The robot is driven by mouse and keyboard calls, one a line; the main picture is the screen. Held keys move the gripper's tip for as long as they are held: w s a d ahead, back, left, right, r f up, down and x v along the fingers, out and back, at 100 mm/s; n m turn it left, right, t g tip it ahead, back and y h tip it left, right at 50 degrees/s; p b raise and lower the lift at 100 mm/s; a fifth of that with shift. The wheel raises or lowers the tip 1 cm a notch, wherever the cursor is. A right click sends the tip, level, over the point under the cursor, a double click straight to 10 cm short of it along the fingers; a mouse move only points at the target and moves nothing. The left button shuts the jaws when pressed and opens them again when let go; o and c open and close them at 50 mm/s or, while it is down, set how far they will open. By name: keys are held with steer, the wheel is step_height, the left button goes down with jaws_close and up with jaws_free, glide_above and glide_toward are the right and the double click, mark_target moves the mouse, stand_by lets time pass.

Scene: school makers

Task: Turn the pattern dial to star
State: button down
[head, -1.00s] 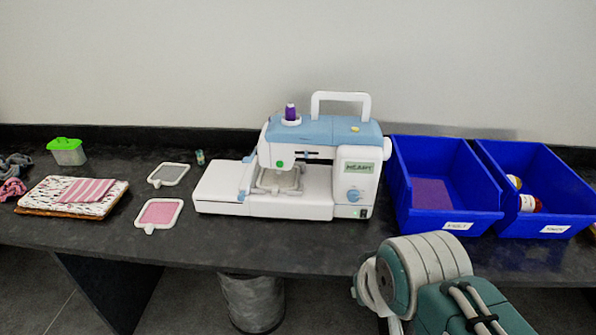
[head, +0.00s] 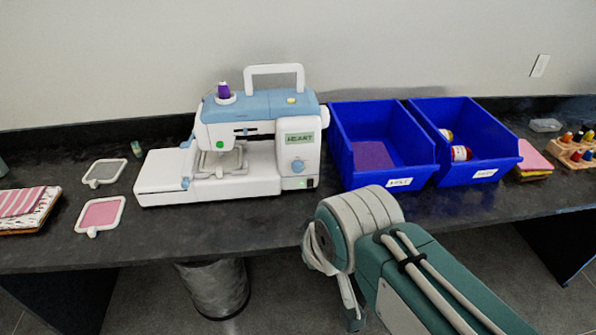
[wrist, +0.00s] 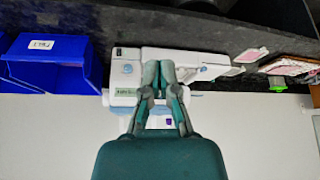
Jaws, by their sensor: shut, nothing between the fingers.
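The sewing machine (head: 245,135) is white with a blue top and stands on the dark counter. Its pattern dial (head: 298,166) is a small light-blue knob on the right front, below a greenish display (head: 299,138) that reads HEART. In the wrist view, which is upside down, the dial (wrist: 127,69) shows just left of my fingers. My gripper (wrist: 158,66) is shut and empty, its fingertips overlapping the machine in the picture. I cannot tell its distance from the machine. In the head view my arm is folded in front of the counter and the fingers are hidden.
Two blue bins (head: 380,145) (head: 462,140) stand right of the machine. Hoops with grey (head: 104,172) and pink (head: 100,214) cloth lie at the left, near folded fabric (head: 30,208). A thread rack (head: 572,152) is at far right. A waste bin (head: 215,287) stands under the counter.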

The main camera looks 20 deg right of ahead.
steer(key=c, duration=0.9)
jaws_free()
steer(key=shift+w, duration=0.1)
steer(key=o, duration=0.7)
steer(key=w, duration=0.3)
steer(key=shift+w+d+f+t, duration=0.15)
steer(key=shift+w+f+t, duration=0.1)
steer(key=shift+w+t, duration=0.15)
steer(key=shift+o, duration=0.2)
steer(key=w+d+f+t, duration=0.1)
steer(key=w+f+t, duration=0.1)
steer(key=w, duration=0.7)
steer(key=m+t+h, duration=0.2)
steer(key=t+h, duration=0.1)
steer(key=t, duration=0.3)
glide_toward(298, 170)
steer(key=s+a+r, duration=0.3)
steer(key=a+r, duration=0.1)
steer(key=a, duration=0.1)
steer(key=w+d+f+m+t+h, duration=0.1)
steer(key=w+d+f+t+h, duration=0.2)
steer(key=f, duration=0.4)
steer(key=shift+y, duration=0.7)
steer(key=x, duration=0.4)
steer(key=d+x, duration=0.1)
steer(key=x, duration=0.4)
steer(key=shift+d, duration=0.3)
steer(key=c, duration=1.1)
